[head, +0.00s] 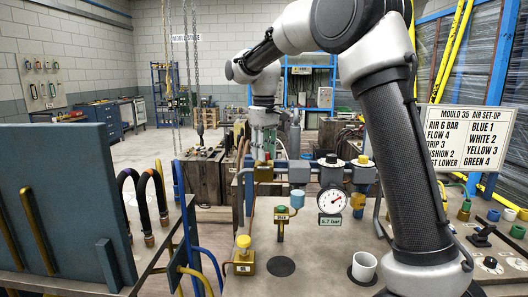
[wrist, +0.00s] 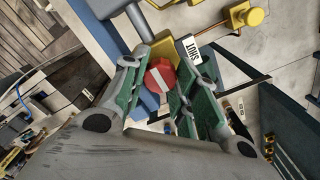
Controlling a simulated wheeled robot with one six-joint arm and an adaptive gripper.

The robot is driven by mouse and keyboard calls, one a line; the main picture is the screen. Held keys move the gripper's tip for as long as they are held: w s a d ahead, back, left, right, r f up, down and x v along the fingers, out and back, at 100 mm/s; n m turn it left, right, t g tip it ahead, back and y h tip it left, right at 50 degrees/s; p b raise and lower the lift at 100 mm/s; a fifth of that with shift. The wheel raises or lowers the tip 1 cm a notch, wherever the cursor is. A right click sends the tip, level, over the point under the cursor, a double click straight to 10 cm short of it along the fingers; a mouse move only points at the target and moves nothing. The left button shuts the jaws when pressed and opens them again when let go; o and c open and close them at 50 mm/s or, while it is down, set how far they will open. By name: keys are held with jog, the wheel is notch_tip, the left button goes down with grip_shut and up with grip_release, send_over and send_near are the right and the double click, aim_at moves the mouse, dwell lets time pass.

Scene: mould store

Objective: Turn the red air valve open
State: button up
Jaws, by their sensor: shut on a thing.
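The red air valve's round knob (wrist: 160,76) shows in the wrist view, with a pale stripe running diagonally across its face. My gripper (wrist: 158,92) has its green-padded fingers shut on the knob, one on each side. A white label reading SHUT (wrist: 192,50) sits beside the knob. In the head view my gripper (head: 264,148) points down over the brass valve body (head: 263,173) on the pipe run, at the left of the panel. The red knob is hidden between the fingers there.
A pressure gauge (head: 333,202) reads 5.7 bar. A green-topped valve (head: 282,212) and a yellow-knobbed valve (head: 243,256) stand nearby. A white cup (head: 364,267) is on the bench. A set-up sign (head: 466,137) stands right. A blue-grey plate (head: 62,208) with hoses is left.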

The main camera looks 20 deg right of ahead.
dwell(0.4)
jog(key=o, duration=1)
jog(key=shift+o, duration=0.2)
notch_tip(320, 180, up, 12)
